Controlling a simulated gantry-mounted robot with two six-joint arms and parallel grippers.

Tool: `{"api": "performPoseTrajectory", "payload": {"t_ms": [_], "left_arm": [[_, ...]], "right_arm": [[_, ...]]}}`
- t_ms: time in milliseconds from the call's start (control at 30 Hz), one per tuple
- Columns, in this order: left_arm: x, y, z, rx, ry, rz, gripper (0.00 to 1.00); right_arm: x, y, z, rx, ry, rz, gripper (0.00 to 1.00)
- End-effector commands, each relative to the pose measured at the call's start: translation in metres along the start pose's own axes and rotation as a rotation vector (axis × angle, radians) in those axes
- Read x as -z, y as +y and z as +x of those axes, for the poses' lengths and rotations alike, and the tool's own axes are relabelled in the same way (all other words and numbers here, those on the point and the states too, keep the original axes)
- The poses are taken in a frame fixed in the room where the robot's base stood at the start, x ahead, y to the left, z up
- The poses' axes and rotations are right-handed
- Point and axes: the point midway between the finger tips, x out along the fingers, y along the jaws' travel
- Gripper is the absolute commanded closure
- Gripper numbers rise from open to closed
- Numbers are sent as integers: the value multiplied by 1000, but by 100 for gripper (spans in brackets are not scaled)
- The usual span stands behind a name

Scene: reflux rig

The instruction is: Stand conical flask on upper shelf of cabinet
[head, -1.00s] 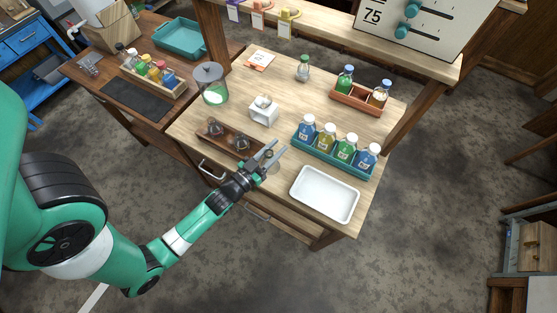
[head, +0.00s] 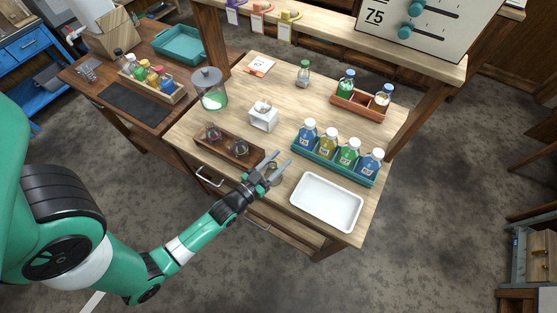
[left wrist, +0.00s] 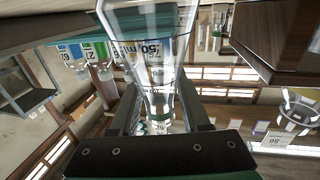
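My left gripper (head: 277,160) is at the front edge of the wooden table, beside the right end of a dark wooden rack (head: 228,147). A clear glass conical flask (left wrist: 155,50) fills the middle of the left wrist view, with a "50 ml" marking and its narrow neck towards my gripper. The fingers (left wrist: 160,105) stand on either side of the neck, with what looks like a small gap. Two more glass flasks stand in the rack (head: 211,132) and (head: 240,147). I cannot make out the cabinet's upper shelf. My right gripper is not in view.
A teal rack of several capped bottles (head: 316,157) and a white tray (head: 327,202) lie to the right of my gripper. A white stand (head: 264,118) and a lidded jar (head: 211,92) are behind. A grey-blue cabinet-like unit (head: 517,258) shows at the right edge.

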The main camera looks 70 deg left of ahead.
Motion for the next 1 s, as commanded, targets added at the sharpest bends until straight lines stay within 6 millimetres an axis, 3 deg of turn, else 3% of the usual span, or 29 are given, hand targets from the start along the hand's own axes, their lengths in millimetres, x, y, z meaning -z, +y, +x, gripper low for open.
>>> {"api": "performPoseTrajectory", "payload": {"t_ms": [100,467,800,1000], "left_arm": [[0,0,0,0,0,0,36],[4,0,-5,0,-1,0,36],[3,0,-82,1,-5,-1,36],[3,0,-114,1,-2,-1,36]], "right_arm": [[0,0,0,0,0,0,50],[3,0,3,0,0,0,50],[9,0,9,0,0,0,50],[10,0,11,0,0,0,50]]}}
